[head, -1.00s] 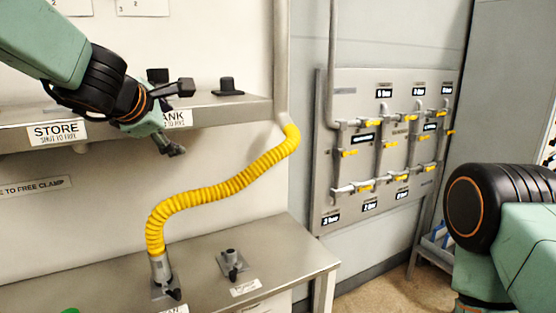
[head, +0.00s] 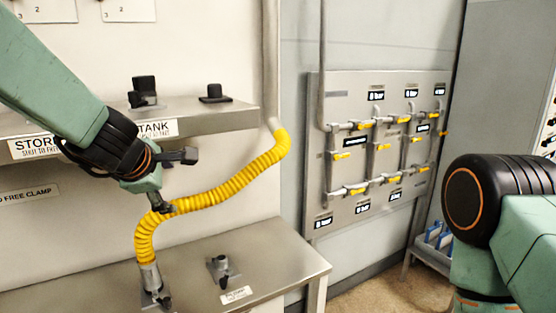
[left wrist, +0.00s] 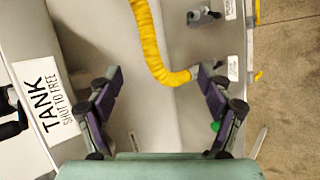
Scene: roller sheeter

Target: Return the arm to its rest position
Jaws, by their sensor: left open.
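My left gripper (head: 164,204) hangs below the upper shelf, its arm coming in from the left. In the left wrist view its two fingers (left wrist: 158,80) are spread wide with nothing held between them. The yellow corrugated hose (head: 228,190) runs from a grey pipe down to a fitting on the lower bench. In the head view the gripper overlaps the hose; the wrist view shows the hose (left wrist: 153,42) beyond the fingertips. I cannot tell whether they touch. My right arm shows at the right edge, but its gripper is out of view.
The upper shelf (head: 205,122) carries black fittings and STORE and TANK labels (head: 156,129). The lower bench (head: 270,246) has a second, free fitting (head: 221,268). A valve panel (head: 385,150) with yellow handles stands at the right. Open floor shows beyond the bench.

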